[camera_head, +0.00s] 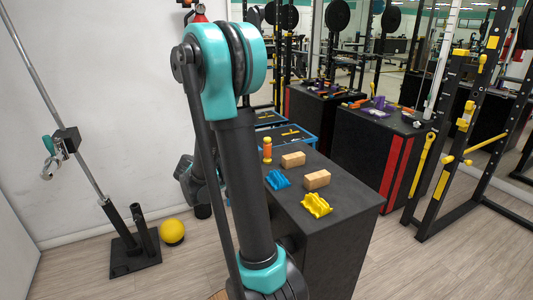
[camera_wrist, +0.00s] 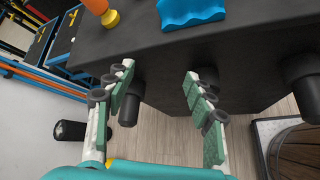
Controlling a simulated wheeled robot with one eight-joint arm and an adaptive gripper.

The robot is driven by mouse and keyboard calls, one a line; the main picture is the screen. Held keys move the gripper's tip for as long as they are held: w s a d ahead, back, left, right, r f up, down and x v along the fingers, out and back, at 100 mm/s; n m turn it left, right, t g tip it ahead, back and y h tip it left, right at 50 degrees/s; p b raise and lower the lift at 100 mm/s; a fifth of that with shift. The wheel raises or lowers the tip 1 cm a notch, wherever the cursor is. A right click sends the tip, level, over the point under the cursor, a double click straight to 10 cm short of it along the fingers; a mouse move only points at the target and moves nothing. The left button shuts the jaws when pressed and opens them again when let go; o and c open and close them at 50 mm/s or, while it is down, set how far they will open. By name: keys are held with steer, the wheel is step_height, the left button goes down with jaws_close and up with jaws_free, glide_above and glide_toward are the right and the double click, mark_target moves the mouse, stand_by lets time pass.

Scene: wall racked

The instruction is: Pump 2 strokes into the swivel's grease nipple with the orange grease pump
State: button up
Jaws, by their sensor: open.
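The orange grease pump (camera_head: 267,150) stands upright on the near black box, by its far left edge. In the wrist view, an orange body with a yellow end (camera_wrist: 110,18), apparently the same pump, is cut off at the top. The likely swivel (camera_head: 135,248) is the black floor base at left, with a long steel bar (camera_head: 62,110) rising from it. Its grease nipple is too small to make out. My gripper (camera_wrist: 157,75) is open and empty, its fingers reaching toward the black box's side, apart from the pump.
The near black box (camera_head: 340,235) also holds a blue block (camera_head: 277,180), a yellow block (camera_head: 317,205) and two wooden blocks (camera_head: 293,160). A yellow ball (camera_head: 172,232) lies by the base. A rack (camera_head: 450,150) stands right. Floor is clear before the base.

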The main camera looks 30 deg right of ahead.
steer(key=w+r+n+h, duration=0.3)
steer(key=w+n+h, duration=0.4)
steer(key=w, duration=0.2)
steer(key=d, duration=0.4)
steer(key=w+d, duration=0.1)
steer(key=d, duration=0.7)
steer(key=shift+w+d+r, duration=0.1)
steer(key=shift+w+r, duration=0.1)
steer(key=shift+w, duration=0.05)
steer(key=shift+w+d+f, duration=0.1)
steer(key=shift+w+d, duration=0.05)
steer(key=shift+d, duration=0.75)
steer(key=shift+w+d, duration=0.2)
steer(key=shift+d, duration=0.75)
steer(key=shift+w+d+f, duration=0.1)
steer(key=shift+w+d, duration=0.05)
steer(key=shift+d, duration=0.75)
steer(key=shift+c, duration=0.6)
jaws_close()
